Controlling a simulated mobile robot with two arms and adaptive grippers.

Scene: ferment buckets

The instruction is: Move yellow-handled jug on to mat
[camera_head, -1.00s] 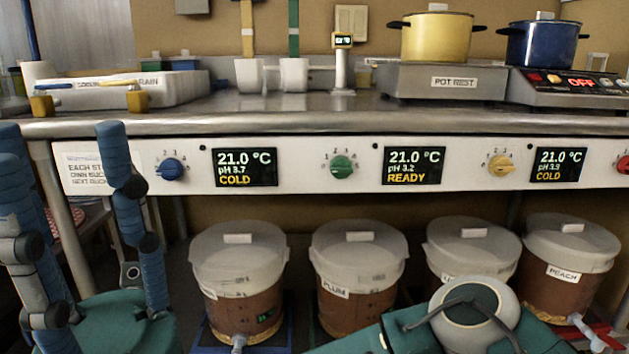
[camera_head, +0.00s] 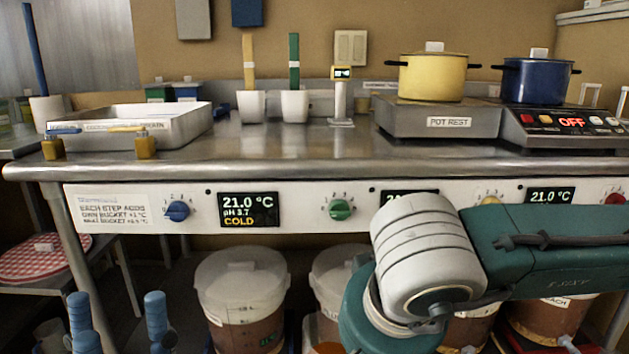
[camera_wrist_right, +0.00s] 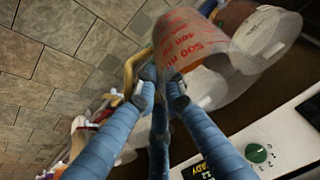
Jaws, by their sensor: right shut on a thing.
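In the right wrist view, a clear jug (camera_wrist_right: 188,42) with red volume marks shows tilted in the picture, and its yellow handle (camera_wrist_right: 132,66) is beside my blue fingertips. My right gripper (camera_wrist_right: 162,82) is shut on the jug; the fingers hide the exact contact. In the head view my right forearm and wrist cover the gripper. My left gripper (camera_head: 118,308) is open and empty at the lower left. A round red-and-white checked mat (camera_head: 42,262) lies on a low stand at the left, away from both grippers.
Lidded buckets (camera_head: 240,285) stand under the steel counter (camera_head: 290,150). A control panel (camera_head: 300,213) runs along its front. A table leg (camera_head: 68,225) stands near the mat.

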